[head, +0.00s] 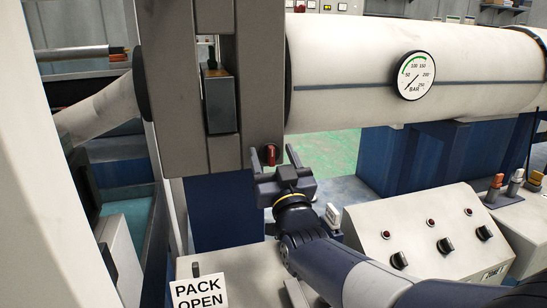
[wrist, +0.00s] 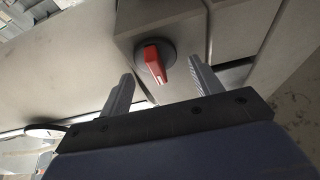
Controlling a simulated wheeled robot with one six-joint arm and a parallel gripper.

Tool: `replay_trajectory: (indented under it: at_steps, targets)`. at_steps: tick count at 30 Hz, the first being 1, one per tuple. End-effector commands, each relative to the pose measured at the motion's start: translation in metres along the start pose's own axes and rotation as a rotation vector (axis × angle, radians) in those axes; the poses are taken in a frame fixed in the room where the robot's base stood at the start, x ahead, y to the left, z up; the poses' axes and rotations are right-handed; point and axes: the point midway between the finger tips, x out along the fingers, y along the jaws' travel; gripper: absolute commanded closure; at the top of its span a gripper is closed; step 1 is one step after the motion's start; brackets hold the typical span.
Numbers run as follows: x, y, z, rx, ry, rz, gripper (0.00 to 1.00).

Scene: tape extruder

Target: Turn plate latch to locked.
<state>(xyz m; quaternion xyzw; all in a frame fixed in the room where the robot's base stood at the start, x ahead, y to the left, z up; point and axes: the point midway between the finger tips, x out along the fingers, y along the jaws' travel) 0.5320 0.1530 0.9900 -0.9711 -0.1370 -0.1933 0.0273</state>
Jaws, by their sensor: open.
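The plate latch is a small red handle (head: 270,154) on a dark round base, low on the grey upright plate (head: 250,100) of the extruder. In the wrist view the red handle (wrist: 154,64) stands tilted on its dark disc, between and beyond my two fingers. My gripper (head: 273,158) is just below and in front of the latch in the head view. Its fingers (wrist: 160,82) are spread open and empty in the wrist view, with no visible contact with the handle.
A white barrel (head: 350,75) with a pressure gauge (head: 414,75) runs right from the plate. A control box (head: 430,235) with several black knobs stands at lower right. A "PACK OPEN" sign (head: 199,292) is at the bottom. A dark block (head: 221,103) sits in the plate's slot.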

Motion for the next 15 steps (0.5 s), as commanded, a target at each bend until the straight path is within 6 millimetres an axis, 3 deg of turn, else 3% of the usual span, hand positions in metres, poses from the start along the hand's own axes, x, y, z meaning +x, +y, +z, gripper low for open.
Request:
replay_trajectory:
  at_steps: [15]
  targets:
    - [-0.0004,0.0000,0.0001,0.000,0.000,0.000,0.78]
